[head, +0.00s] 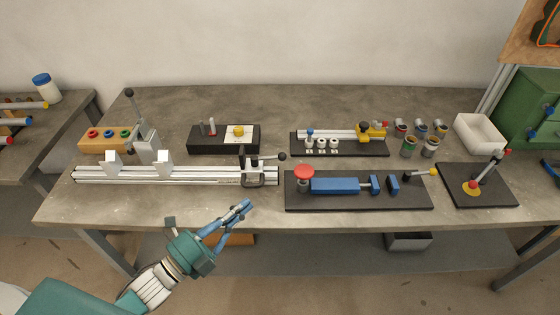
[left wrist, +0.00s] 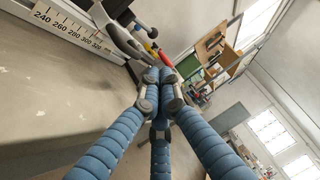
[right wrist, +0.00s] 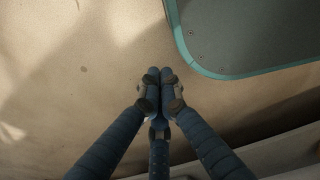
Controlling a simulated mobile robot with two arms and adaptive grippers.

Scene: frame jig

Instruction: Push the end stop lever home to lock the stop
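The end stop (head: 254,172) is a metal block with a clamp frame at the right end of the silver rail (head: 200,178). Its lever, with a black knob (head: 282,156), points right from the top of the stop. In the left wrist view, the rail's number scale (left wrist: 75,30) and grey metal parts, seemingly the stop (left wrist: 122,42), lie beyond the fingertips (left wrist: 158,88). My right gripper (right wrist: 160,88) is shut and empty above the floor.
Right of the stop is a black board (head: 345,203) with a red knob (head: 304,171) and blue blocks. White blocks (head: 165,160) and an upright lever (head: 130,95) stand on or by the rail's left half. The table's front strip (head: 150,205) is clear.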

